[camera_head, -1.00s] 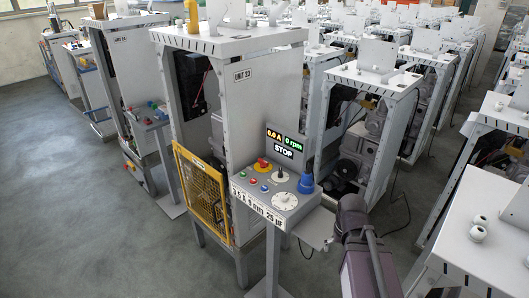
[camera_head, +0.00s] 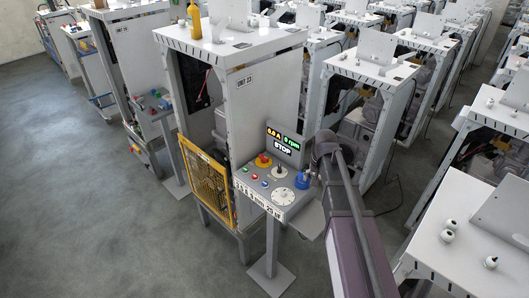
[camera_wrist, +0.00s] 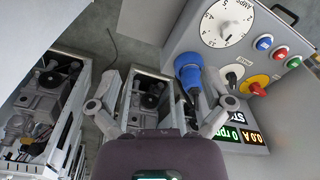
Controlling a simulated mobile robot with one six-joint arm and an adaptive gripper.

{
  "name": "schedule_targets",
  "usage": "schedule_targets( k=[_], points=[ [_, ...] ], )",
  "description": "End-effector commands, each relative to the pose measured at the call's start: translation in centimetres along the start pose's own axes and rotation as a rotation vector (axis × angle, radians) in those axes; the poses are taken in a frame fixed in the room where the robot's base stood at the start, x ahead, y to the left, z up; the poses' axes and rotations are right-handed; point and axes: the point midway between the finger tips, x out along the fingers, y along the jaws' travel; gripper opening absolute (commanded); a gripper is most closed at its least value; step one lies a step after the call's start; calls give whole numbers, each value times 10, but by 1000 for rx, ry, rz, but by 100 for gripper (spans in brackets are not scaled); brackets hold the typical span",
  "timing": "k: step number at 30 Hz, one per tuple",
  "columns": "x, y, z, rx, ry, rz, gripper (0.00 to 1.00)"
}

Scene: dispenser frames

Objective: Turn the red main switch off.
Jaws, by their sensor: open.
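The red main switch (camera_head: 263,160) is a red knob on a yellow base, on the sloped grey control panel (camera_head: 250,196) of unit 23. In the wrist view the red switch (camera_wrist: 257,88) is at the right, beside a black-and-white selector knob (camera_wrist: 232,76). My gripper (camera_wrist: 168,92) is open and empty, with its fingers spread wide. It is apart from the switch, which lies beyond the right finger in the picture. In the head view my arm reaches in from the lower right to the right side of the panel, and its fingers cannot be made out.
A dial (camera_wrist: 226,24) and small coloured buttons (camera_wrist: 264,43) are on the panel. A display (camera_head: 285,140) reads STOP and 0 rpm. A yellow mesh guard (camera_head: 207,183) is at left; more frames stand behind.

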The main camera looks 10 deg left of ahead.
Motion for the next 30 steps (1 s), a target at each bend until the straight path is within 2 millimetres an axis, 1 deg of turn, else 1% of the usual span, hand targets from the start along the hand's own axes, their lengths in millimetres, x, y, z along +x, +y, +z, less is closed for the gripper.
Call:
schedule_targets(
  k=[1,5,6,8,9,11,12,14,15,18,22,25,30],
  points=[
    [-1,-18,-25,22,-2,0,100],
    [0,-58,-68,101,-10,1,100],
    [1,-72,-82,128,-13,2,100],
    [3,-95,-103,168,-18,4,100],
    [4,-110,-116,196,-21,5,100],
    [5,-134,-135,236,-25,8,100],
    [6,-150,-147,264,-27,9,100],
    [7,-173,-164,303,-30,12,100],
    [8,-187,-174,328,-32,13,100],
    [9,-220,-193,382,-37,17,100],
    [10,-248,-209,433,-41,22,100],
    [10,-261,-215,455,-42,24,100],
    [11,-265,-216,467,-43,25,100]
  ],
)
